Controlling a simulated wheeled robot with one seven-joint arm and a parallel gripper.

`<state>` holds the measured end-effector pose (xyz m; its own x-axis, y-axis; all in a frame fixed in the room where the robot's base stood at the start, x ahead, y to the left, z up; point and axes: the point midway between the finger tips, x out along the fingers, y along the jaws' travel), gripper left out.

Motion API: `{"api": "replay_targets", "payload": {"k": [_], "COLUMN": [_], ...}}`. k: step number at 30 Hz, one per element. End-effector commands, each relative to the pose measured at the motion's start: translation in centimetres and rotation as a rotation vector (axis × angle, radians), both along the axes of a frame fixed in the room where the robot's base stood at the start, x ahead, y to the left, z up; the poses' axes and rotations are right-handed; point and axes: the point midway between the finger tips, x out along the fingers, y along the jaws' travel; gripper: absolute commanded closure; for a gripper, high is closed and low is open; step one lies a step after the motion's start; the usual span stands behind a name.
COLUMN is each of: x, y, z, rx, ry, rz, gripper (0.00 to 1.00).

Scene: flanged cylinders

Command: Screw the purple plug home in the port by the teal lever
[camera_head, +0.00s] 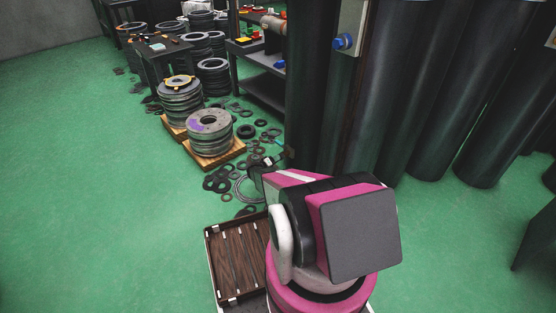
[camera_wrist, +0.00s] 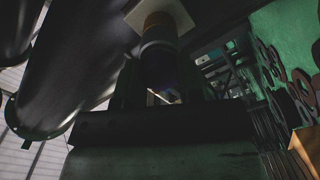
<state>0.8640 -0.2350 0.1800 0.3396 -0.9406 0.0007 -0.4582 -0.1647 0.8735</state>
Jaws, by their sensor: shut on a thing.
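My gripper (camera_wrist: 162,98) shows in the wrist view as dark jaws, shut around a dark cylinder with a faint purple tint, which looks like the purple plug (camera_wrist: 160,68). The far end of this cylinder meets a grey collar and an orange-brown ring (camera_wrist: 158,22) in front of a cream plate (camera_wrist: 172,10). Shadow hides how deep it sits.
Large dark cylinders (camera_head: 420,90) stand close on the right. A beige plate with a blue knob (camera_head: 344,41) is on the pillar. Flange stacks (camera_head: 209,140) on wooden pallets and loose rings lie left. A wooden tray (camera_head: 238,262) is low in front. Green floor is clear at far left.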

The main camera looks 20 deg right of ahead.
Motion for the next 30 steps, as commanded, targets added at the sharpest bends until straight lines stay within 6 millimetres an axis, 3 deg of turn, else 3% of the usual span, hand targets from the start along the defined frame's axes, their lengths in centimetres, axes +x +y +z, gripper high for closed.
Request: {"api": "replay_targets", "payload": {"k": [5,6,7,8,19,30], "x": [-0.2,-0.2,-0.2,-0.2,-0.2,-1.0], "y": [0.2,0.2,0.2,0.2,0.4,2.6], "z": [-0.1,-0.1,-0.1,-0.1,0.0,0.0], "rx": [0.071,0.068,0.068,0.066,0.064,0.064], "ry": [-0.186,-0.177,-0.177,-0.176,-0.174,-0.172], "rz": [0.000,0.000,0.000,-0.001,0.001,0.001], "gripper": [0.91,0.52,0.42,0.40,0.40,0.40]}}
